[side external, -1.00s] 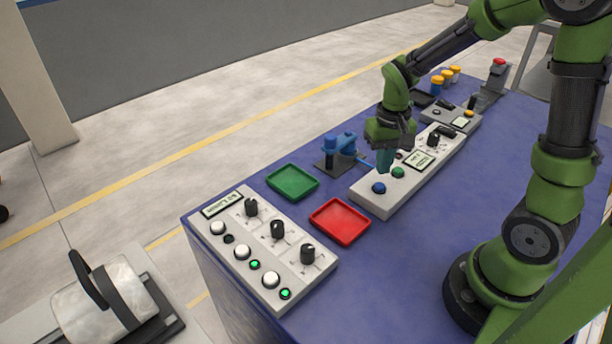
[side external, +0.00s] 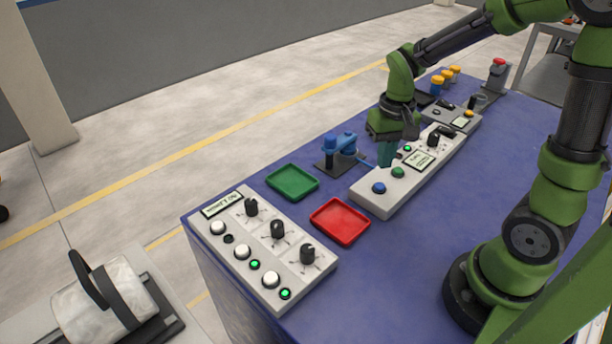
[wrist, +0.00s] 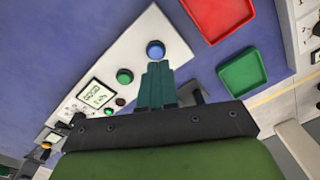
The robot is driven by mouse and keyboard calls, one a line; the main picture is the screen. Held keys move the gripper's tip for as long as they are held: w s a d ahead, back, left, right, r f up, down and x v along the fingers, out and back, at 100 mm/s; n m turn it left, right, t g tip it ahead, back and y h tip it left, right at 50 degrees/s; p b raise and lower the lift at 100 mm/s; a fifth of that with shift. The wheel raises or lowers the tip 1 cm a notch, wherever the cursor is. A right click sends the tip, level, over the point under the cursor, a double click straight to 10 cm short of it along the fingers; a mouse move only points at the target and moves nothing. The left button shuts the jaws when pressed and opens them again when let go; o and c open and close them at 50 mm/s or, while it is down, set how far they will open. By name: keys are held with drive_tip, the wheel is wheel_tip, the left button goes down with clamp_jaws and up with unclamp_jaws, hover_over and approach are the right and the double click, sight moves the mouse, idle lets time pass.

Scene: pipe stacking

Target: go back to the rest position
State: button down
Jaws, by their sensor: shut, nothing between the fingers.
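My gripper (side external: 386,154) is shut and empty. Its teal fingers are pressed together over the white control panel (side external: 373,203), close to the green button (side external: 397,172) and the blue button (side external: 379,188). In the wrist view the closed fingers (wrist: 155,75) point toward the blue button (wrist: 156,50), with the green button (wrist: 125,76) to their left. I cannot tell whether the fingertips touch the panel. The panel also has a small display (side external: 418,160) and a dark knob (side external: 434,139).
A small blue device (side external: 340,143) stands just left of my gripper. A green tray (side external: 292,182) and a red tray (side external: 340,221) lie empty nearby. A panel with knobs and white buttons (side external: 242,252) is at the front left. Yellow-topped blue cylinders (side external: 437,83) stand at the back.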

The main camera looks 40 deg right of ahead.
drive_tip(key=s+a+r+n+t, duration=0.1)
drive_tip(key=s+a+r+t, duration=0.2)
drive_tip(key=r, duration=0.3)
drive_tip(key=s+a+r+n+t+y, duration=0.1)
drive_tip(key=s+a+r+t, duration=0.2)
drive_tip(key=a+r, duration=0.3)
drive_tip(key=shift+s+a+r+t+y, duration=0.15)
drive_tip(key=shift+s+r+t+y, duration=0.2)
drive_tip(key=shift+r+t, duration=0.2)
